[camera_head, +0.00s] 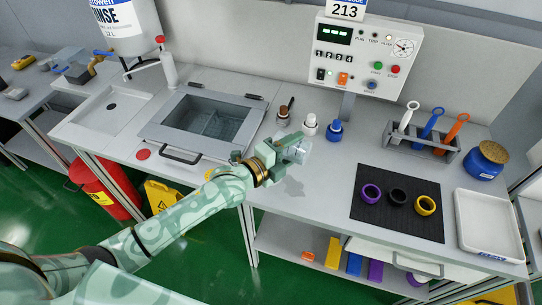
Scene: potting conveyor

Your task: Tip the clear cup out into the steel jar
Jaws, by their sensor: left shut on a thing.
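My left gripper (291,150) is shut on the clear cup (300,145), which is see-through and hard to make out against the grey bench. The gripper's fingers hide part of it. The cup is held above the bench, in front of the small bottles, with a shadow on the bench to its right. I cannot tell what is in the cup or how far it is tilted. I cannot make out a steel jar in this view. My right gripper is not in view.
A sunken basin (160,131) lies left. A black mat (378,222) with rings, a white tray (490,247), a tool rack (425,157) and a cork-lidded blue jar (483,167) are right.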

